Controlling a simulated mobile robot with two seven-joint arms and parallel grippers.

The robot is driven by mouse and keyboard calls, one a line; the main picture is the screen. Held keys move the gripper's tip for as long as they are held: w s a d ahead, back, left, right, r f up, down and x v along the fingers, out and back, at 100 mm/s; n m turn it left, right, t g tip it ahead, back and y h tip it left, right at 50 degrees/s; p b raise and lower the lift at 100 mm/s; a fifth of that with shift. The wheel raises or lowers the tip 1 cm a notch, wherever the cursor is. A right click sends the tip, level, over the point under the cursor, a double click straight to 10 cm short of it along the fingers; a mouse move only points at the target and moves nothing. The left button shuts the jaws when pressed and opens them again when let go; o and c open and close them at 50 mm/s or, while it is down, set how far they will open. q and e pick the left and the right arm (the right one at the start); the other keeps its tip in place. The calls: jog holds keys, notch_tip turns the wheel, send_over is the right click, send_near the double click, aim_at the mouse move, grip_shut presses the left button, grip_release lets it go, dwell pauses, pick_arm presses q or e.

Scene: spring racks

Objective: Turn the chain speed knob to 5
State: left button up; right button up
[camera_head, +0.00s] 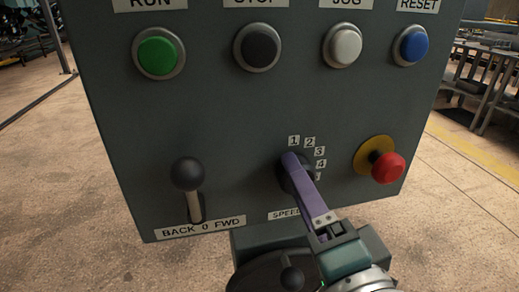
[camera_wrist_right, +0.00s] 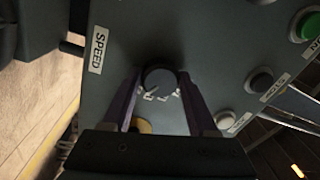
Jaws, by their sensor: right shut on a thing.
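The dark round chain speed knob (camera_head: 282,178) sits low on the grey control panel, above the SPEED label (camera_head: 284,214). Numbers 1 to 4 curve around its upper right side; the mark below 4 is mostly hidden. My right gripper (camera_head: 293,165) reaches in from the lower right and its purple fingers cover much of the knob. In the right wrist view the knob (camera_wrist_right: 160,79) lies between the two purple fingers, which are shut on it. I cannot tell which number the knob points to. My left gripper is not in view.
A black-balled BACK 0 FWD lever (camera_head: 188,175) stands left of the knob. A red mushroom button (camera_head: 387,167) on a yellow base is to the right. Green, black, white and blue buttons line the panel's upper part. Open floor lies left of the panel.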

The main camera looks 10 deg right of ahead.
jog(key=shift+m, duration=0.4)
jog(key=o, duration=1.4)
jog(key=s, duration=1)
jog(key=shift+d+f+b, duration=0.15)
jog(key=shift+f+b, duration=0.15)
jog(key=shift+f, duration=0.05)
